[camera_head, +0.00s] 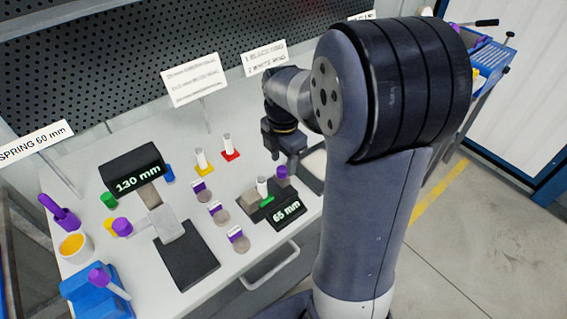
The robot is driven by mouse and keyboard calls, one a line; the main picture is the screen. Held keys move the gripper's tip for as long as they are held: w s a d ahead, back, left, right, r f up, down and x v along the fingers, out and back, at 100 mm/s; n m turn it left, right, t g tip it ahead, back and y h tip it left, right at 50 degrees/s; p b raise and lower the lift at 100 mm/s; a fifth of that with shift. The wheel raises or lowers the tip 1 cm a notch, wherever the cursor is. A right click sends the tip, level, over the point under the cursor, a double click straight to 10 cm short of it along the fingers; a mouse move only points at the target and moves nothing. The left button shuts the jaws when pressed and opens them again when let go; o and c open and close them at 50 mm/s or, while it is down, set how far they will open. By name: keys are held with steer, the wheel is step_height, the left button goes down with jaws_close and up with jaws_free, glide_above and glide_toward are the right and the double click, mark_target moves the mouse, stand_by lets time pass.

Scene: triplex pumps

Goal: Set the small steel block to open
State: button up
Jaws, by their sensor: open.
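A small pale grey block (252,200) sits on a dark fixture with a "65 mm" display (286,211), right of the table's middle. A white peg on a green base (263,189) and a purple knob (282,174) stand beside it. A larger light grey block (166,224) is on the fixture with the "130 mm" display (135,178). I cannot tell for sure which block is the small steel one, or its setting. My gripper (289,158) is open, pointing down above the back of the 65 mm fixture. My arm hides what lies to its right.
White pegs on yellow (203,165) and red (230,151) bases stand behind the fixtures. Several purple-and-white pieces on round bases stand between the fixtures. A yellow-topped cup (74,246) and a blue holder (92,290) are at left. Sign cards stand before the perforated back panel (190,50).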

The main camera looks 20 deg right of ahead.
mark_target(284, 167)
step_height(284, 167, up, 9)
steer(key=shift+f, duration=0.15)
steer(key=shift+f, duration=0.1)
step_height(284, 167, down, 11)
steer(key=shift+s+f, duration=0.1)
steer(key=shift+s+a+r, duration=0.1)
steer(key=shift+s+a, duration=0.05)
steer(key=shift+a, duration=0.45)
steer(key=shift+s+a+r, duration=0.1)
steer(key=shift+s+a, duration=0.05)
steer(key=shift+a, duration=0.45)
steer(key=shift+s+a, duration=0.2)
steer(key=shift+a, duration=0.3)
